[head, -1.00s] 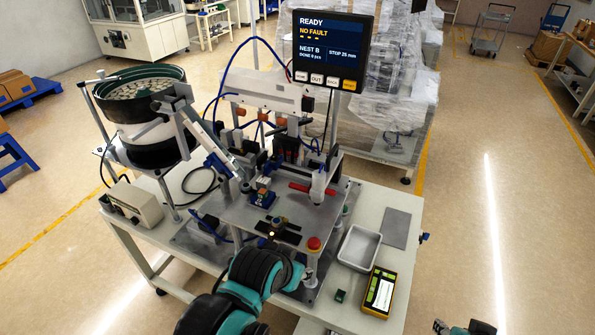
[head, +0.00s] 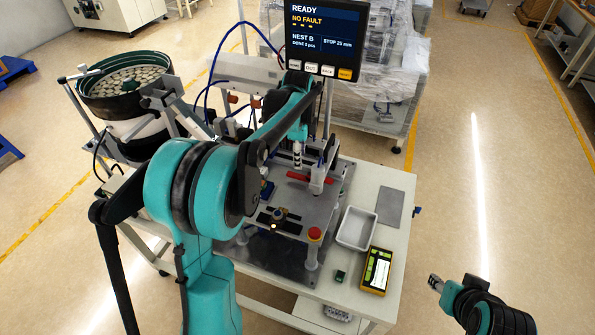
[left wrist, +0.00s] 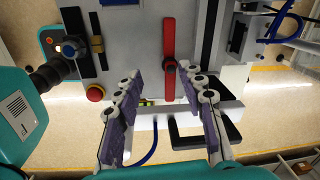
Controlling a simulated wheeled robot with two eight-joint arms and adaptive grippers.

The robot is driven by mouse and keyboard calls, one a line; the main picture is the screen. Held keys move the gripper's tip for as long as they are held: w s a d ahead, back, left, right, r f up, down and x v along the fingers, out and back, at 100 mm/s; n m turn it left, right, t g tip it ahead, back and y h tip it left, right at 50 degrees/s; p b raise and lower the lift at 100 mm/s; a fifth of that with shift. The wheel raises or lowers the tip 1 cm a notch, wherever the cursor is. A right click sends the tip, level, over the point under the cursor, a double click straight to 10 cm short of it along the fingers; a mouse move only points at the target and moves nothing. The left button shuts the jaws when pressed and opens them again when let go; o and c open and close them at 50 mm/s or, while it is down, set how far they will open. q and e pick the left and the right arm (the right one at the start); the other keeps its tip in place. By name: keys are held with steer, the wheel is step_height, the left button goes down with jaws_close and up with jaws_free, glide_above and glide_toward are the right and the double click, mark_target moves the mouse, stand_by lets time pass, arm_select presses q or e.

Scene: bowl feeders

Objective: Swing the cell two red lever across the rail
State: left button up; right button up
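The red lever (head: 298,176) lies across the grey plate of the machine, its right end by a white upright cylinder (head: 317,180). In the left wrist view the red lever (left wrist: 169,40) is a straight bar with a dark round pivot. My left gripper (head: 297,160) points down just above and behind the lever's left part. In the left wrist view my left gripper (left wrist: 160,76) is open and empty, with the lever's near end between its spread fingers in the picture; contact cannot be told. My right gripper (head: 435,283) is low at the right, away from the machine. The rail cannot be made out surely.
A screen (head: 322,40) reading READY and NO FAULT hangs above the machine. A red button (head: 315,234) stands at the plate's front corner. A white tray (head: 340,240), a yellow meter (head: 377,270) and a bowl feeder (head: 85,95) flank it. Floor at the right is clear.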

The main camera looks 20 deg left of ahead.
mark_target(298, 175)
arm_select(q)
steer(key=w+f, duration=0.1)
steer(key=w+a+f+m, duration=0.1)
steer(key=w+a+f+m+g, duration=0.1)
steer(key=shift+f, duration=0.25)
step_height(298, 175, down, 8)
steer(key=shift+s+r+b, duration=0.15)
steer(key=shift+r+b, duration=0.05)
steer(key=shift+b, duration=0.15)
jaws_close()
